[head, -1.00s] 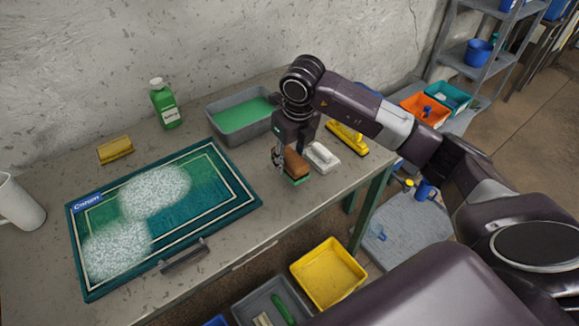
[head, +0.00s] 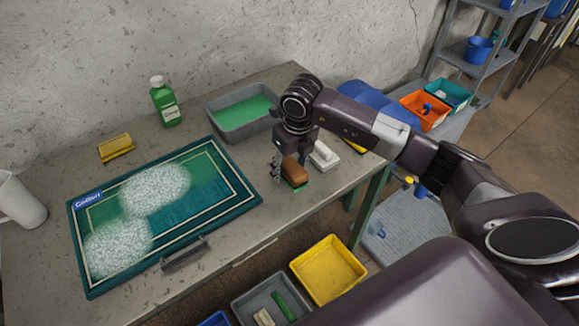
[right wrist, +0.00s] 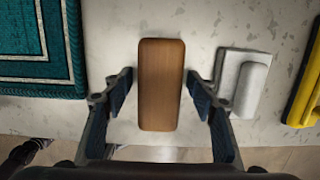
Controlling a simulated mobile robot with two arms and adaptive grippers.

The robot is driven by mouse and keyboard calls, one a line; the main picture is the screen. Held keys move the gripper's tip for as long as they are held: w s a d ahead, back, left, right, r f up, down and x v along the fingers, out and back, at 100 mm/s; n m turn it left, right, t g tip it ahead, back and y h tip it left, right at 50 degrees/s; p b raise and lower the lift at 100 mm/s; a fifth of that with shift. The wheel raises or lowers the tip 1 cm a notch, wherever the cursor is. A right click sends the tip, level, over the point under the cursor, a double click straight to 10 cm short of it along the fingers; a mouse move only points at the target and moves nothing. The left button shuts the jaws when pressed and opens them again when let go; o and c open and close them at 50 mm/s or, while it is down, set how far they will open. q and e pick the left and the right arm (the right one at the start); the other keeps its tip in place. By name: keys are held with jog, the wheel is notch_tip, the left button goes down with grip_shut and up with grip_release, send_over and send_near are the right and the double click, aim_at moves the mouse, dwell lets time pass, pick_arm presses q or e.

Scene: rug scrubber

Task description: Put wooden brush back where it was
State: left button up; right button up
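The wooden brush (head: 295,170), a brown block over green bristles, stands bristles-down on the table (head: 232,228), right of the green rug. In the right wrist view, its brown wooden top (right wrist: 161,85) lies between the fingers of my right gripper (right wrist: 159,84). The fingers are spread, with a clear gap on each side of the brush. In the head view my right gripper (head: 288,163) is low over the brush, partly hidden by the wrist. My left gripper is not in view.
A white brush (head: 324,155) stands just right of the wooden brush. The green rug (head: 235,200) carries foam patches. A grey tray (head: 229,122) of green liquid, a green bottle (head: 164,105), a yellow sponge (head: 116,148) and a white mug (head: 18,203) stand further off.

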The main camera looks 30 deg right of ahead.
aim_at(294, 169)
jog(key=shift+r, duration=0.15)
notch_tip(294, 169, up, 12)
jog(key=s+b, duration=0.1)
jog(key=s, duration=0.1)
jog(key=shift+d+b, duration=0.15)
jog(key=shift+b, duration=0.2)
dwell(0.4)
